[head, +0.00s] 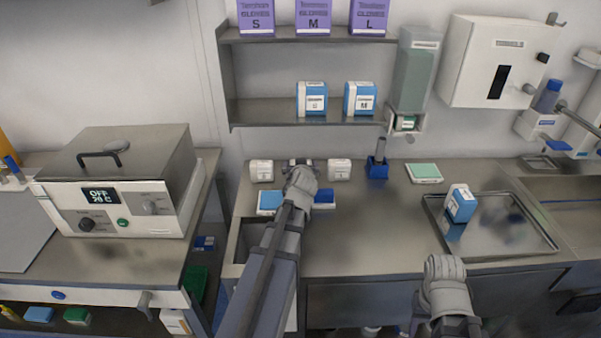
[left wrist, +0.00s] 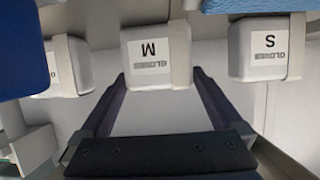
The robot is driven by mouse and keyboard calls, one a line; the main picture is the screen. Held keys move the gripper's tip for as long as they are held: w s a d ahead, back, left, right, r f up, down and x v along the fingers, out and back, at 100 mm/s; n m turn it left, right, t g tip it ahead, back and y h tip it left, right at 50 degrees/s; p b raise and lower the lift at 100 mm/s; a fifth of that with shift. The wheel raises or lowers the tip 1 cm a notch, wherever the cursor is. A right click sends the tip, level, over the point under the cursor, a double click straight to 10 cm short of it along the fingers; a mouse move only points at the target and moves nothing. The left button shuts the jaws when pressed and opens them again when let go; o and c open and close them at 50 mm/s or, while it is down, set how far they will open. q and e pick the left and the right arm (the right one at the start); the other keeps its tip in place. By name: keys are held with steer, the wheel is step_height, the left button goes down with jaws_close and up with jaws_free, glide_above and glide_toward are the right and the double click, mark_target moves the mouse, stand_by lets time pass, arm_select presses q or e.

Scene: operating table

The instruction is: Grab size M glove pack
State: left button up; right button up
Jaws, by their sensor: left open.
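The size M glove pack (left wrist: 157,57) is a small white box with an "M" label, centred ahead of my left gripper in the left wrist view. My left gripper (left wrist: 160,76) is open, with a fingertip on each side of the pack. I see no finger closed on it. In the head view, my left gripper (head: 301,163) is at the back of the counter and mostly covers the M pack. An "S" pack (left wrist: 265,48) is at right in the wrist view; another white pack (left wrist: 66,66) is at left. My right gripper's fingers cannot be made out.
White packs (head: 261,170) and (head: 339,169) flank the left gripper. Blue-topped boxes (head: 270,201) stand in front. Above is a shelf (head: 270,112) with blue-white boxes. A metal tray (head: 505,228) holding a blue-white box (head: 461,204) is at right. The front-middle counter is clear.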

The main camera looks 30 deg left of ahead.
arm_select(q)
steer(key=b+x, duration=0.1)
steer(key=x, duration=0.3)
steer(key=shift+w, duration=0.1)
steer(key=c, duration=1)
steer(key=shift+r, duration=0.15)
